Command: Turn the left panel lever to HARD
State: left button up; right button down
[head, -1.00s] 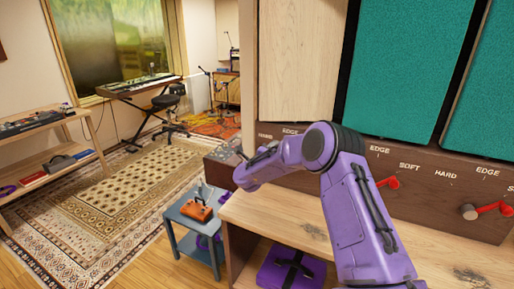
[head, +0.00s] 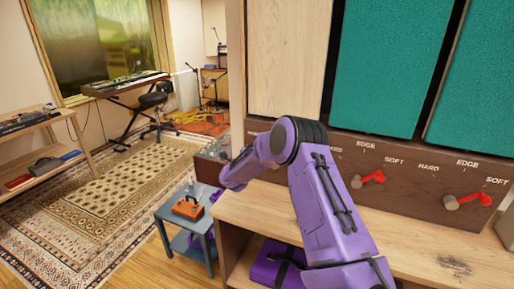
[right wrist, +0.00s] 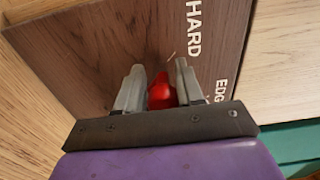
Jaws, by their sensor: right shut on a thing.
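The left panel lever (right wrist: 161,92) is red and sits on a dark wooden panel (right wrist: 110,50) in the right wrist view. My right gripper (right wrist: 158,70) has a grey finger on each side of it and is shut on it. The white HARD label (right wrist: 194,30) is above and right of the lever, with EDGE (right wrist: 220,92) farther right. The gripper body hides the lever's base, so its exact pointing is unclear. In the head view my purple right arm hides this lever. My left gripper is not in view.
Two other red levers, a middle one (head: 368,180) and a right one (head: 467,200), are on the same panel under teal cloth. A wooden shelf (head: 400,235) lies below. A small blue-grey table (head: 172,214) with an orange box (head: 188,208) stands left.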

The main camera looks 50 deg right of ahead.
jog(key=c, duration=0.9)
grip_release()
jog(key=shift+s+d+r, duration=0.1)
jog(key=shift+s+d, duration=0.05)
jog(key=shift+o, duration=0.2)
jog(key=shift+a, duration=0.25)
jog(key=b+v, duration=0.2)
jog(key=v, duration=0.8)
jog(key=shift+s, duration=0.15)
